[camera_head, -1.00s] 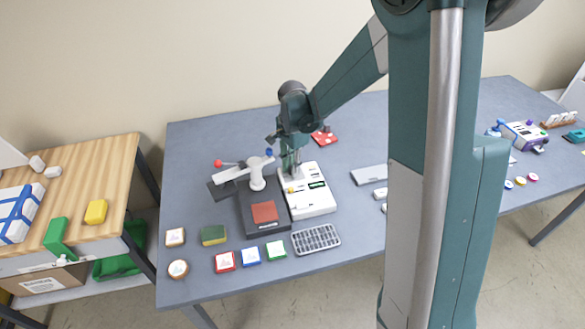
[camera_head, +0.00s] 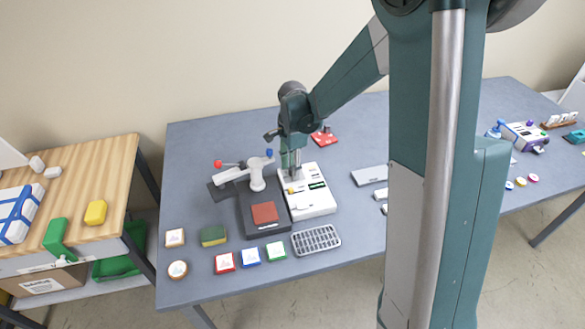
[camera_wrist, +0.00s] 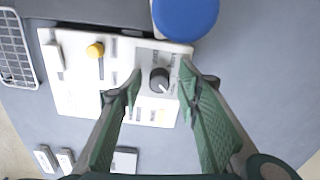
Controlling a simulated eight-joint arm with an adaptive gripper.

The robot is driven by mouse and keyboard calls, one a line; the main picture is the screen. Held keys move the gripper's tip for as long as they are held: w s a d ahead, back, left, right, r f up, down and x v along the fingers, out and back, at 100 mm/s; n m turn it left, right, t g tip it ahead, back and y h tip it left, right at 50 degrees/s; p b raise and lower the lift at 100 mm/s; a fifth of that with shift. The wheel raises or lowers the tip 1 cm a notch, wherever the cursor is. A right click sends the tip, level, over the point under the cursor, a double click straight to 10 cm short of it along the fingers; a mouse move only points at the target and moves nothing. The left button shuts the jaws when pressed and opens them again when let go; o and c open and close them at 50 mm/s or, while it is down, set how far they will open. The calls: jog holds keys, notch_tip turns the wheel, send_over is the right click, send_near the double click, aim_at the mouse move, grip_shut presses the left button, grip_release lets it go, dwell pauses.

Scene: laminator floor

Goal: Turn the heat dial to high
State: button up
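The heat dial is a dark round knob (camera_wrist: 159,80) with a light pointer mark, on a grey patch of the white control panel (camera_wrist: 75,70). The panel (camera_head: 318,203) lies beside the dark heat press on the table in the head view. My gripper (camera_wrist: 162,90) is open in the wrist view, with green fingertips spread on either side of the dial and apart from it. In the head view my gripper (camera_head: 291,172) points down over the far end of the panel. The dial is hidden there, and its setting labels are too small to read.
A blue disc (camera_wrist: 186,15) sits close beside the panel near the dial. A yellow-topped slider (camera_wrist: 95,50) is also on the panel. A grey rack (camera_head: 316,240) lies in front, and several coloured blocks stand at the table's front left.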

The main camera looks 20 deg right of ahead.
jog(key=shift+r, duration=0.15)
notch_tip(320, 180, up, 12)
dwell(1.0)
jog(key=shift+s, duration=0.1)
dwell(0.4)
jog(key=s+r+n+t, duration=0.3)
jog(key=s+r+n, duration=0.5)
jog(key=s, duration=0.6)
jog(key=s+n+t, duration=0.4)
jog(key=s+n, duration=0.4)
jog(key=s, duration=0.8)
jog(key=shift+s+d+n, duration=0.15)
jog(key=shift+d+n, duration=0.1)
jog(key=shift+n, duration=0.05)
jog(key=shift+f, duration=0.1)
dwell(2.4)
